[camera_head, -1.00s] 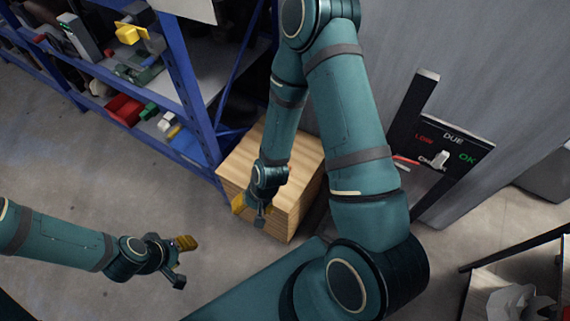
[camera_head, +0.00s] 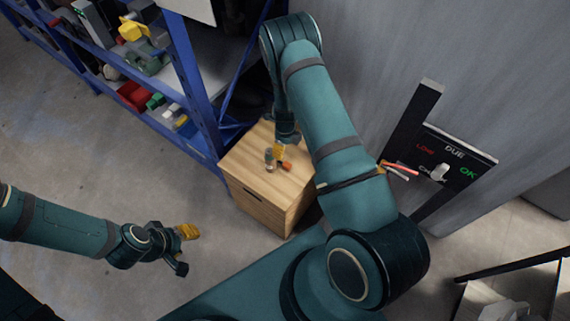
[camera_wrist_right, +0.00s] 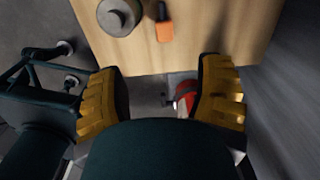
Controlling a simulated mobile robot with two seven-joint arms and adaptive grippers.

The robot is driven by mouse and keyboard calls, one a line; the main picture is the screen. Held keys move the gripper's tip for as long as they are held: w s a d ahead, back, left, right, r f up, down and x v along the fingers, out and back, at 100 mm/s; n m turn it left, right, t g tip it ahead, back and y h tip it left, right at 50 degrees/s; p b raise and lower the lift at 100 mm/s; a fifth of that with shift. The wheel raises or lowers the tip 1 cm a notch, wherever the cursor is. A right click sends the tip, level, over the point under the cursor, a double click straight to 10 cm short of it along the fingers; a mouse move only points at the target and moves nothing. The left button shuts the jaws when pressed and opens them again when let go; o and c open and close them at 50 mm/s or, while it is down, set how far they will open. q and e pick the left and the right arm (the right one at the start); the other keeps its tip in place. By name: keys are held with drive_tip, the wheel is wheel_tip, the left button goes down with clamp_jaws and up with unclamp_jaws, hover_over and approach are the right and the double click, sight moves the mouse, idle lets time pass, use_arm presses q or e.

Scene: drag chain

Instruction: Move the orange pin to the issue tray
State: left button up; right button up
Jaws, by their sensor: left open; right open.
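A small orange piece (camera_head: 287,166), which looks like the orange pin, lies on top of the wooden cabinet. In the right wrist view the orange piece (camera_wrist_right: 164,31) is near the top edge, beyond my fingertips and touched by neither. My right gripper (camera_wrist_right: 160,92) is open and empty, its yellow fingers wide apart. In the head view my right gripper (camera_head: 279,151) hangs over the cabinet top, close to the small items and partly covering them. My left gripper (camera_head: 184,250) is open and empty over the floor at the left. I cannot make out the issue tray.
A grey round part (camera_wrist_right: 119,14) stands beside the orange piece on the wooden cabinet (camera_head: 255,205). A red item (camera_wrist_right: 185,97) shows lower, past the cabinet edge. Blue shelving (camera_head: 203,115) stands close left; a black panel (camera_head: 455,165) is on the right wall.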

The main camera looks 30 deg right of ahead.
sight(286, 164)
drive_tip(key=shift+m, duration=0.3)
drive_tip(key=f+b, duration=0.1)
drive_tip(key=f, duration=0.3)
drive_tip(key=f+b, duration=0.1)
drive_tip(key=f, duration=0.3)
drive_tip(key=shift+w+d+f, duration=0.15)
drive_tip(key=shift+d+f, duration=0.05)
drive_tip(key=shift+f, duration=0.1)
drive_tip(key=shift+d+f+b, duration=0.1)
drive_tip(key=shift+f+b, duration=0.55)
drive_tip(key=shift+f, duration=1.95)
clamp_jaws()
